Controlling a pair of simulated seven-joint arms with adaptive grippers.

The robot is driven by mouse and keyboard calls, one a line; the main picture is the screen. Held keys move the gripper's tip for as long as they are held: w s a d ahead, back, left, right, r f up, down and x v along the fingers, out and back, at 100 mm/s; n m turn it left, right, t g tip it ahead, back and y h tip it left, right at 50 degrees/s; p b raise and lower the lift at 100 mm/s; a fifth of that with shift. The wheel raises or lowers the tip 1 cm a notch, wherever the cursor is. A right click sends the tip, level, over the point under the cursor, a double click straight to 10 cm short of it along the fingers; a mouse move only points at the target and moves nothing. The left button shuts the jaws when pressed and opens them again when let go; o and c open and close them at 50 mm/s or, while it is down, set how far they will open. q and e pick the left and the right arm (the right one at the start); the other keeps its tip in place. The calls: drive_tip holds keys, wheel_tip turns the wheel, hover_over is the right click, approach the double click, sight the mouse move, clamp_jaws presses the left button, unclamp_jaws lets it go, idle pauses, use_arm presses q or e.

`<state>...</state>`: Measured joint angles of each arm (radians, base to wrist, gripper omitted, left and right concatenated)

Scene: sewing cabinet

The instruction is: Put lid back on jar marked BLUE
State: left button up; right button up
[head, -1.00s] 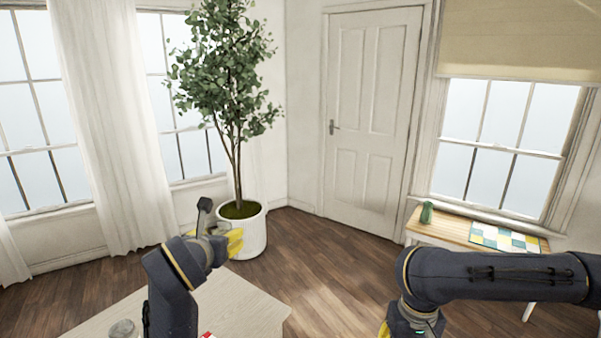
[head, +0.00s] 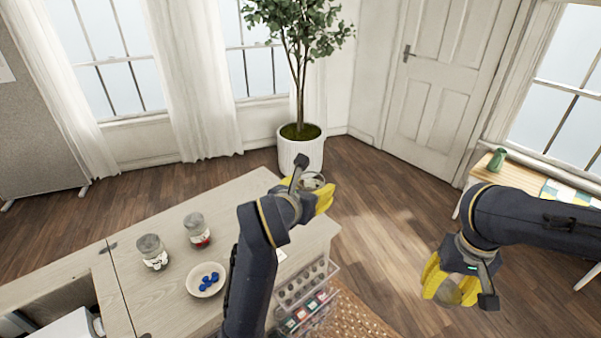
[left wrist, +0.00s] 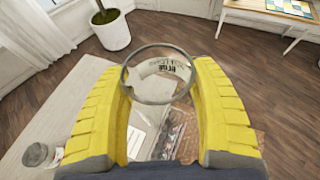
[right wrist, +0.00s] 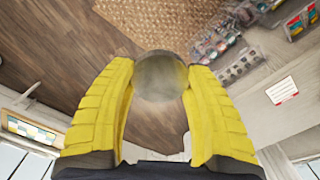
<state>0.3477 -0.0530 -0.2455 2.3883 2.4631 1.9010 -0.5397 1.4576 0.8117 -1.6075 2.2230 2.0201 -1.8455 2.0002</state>
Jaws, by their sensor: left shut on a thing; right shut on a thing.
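My left gripper (head: 312,192) is shut on an open clear glass jar (left wrist: 160,100), held above the right end of the cabinet top. The left wrist view looks into its round mouth, which has no lid on it. A label with dark lettering (left wrist: 165,69) shows through the glass, too small and skewed to read surely. My right gripper (head: 450,285) is shut on a round grey lid (right wrist: 160,77), held out over the floor right of the cabinet. The lid also shows between the yellow fingers in the head view (head: 447,292). Jar and lid are well apart.
On the cabinet top (head: 160,207) stand two grey-lidded jars (head: 152,252) (head: 197,230) and a white bowl (head: 206,292) with several blue pieces. A clear rack (head: 305,290) with small items hangs at the cabinet's right side. The space between the grippers is clear.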

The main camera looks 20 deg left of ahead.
use_arm(q)
drive_tip(key=s+d+f+m+h, duration=0.1)
drive_tip(key=s+d+f+h, duration=0.1)
drive_tip(key=s+d+f, duration=0.2)
drive_tip(key=d+f, duration=0.1)
drive_tip(key=d, duration=0.2)
drive_tip(key=shift+s+f+m, duration=0.3)
drive_tip(key=shift+f, duration=0.05)
use_arm(e)
drive_tip(key=shift+r, duration=0.1)
drive_tip(key=shift+w+a+r, duration=0.15)
drive_tip(key=shift+w+r, duration=0.05)
drive_tip(key=shift+r, duration=0.05)
drive_tip(key=w+a+r+n, duration=0.1)
drive_tip(key=w+a+r, duration=0.1)
drive_tip(key=a+r, duration=0.3)
drive_tip(key=w+a+r, duration=0.3)
drive_tip(key=a+r, duration=0.2)
drive_tip(key=a, duration=0.7)
drive_tip(key=w+a+r+n, duration=0.1)
drive_tip(key=w+a+r, duration=0.2)
drive_tip(key=a+r, duration=0.3)
drive_tip(key=shift+a+n, duration=0.3)
drive_tip(key=shift+a, duration=0.95)
drive_tip(key=shift+f, duration=2)
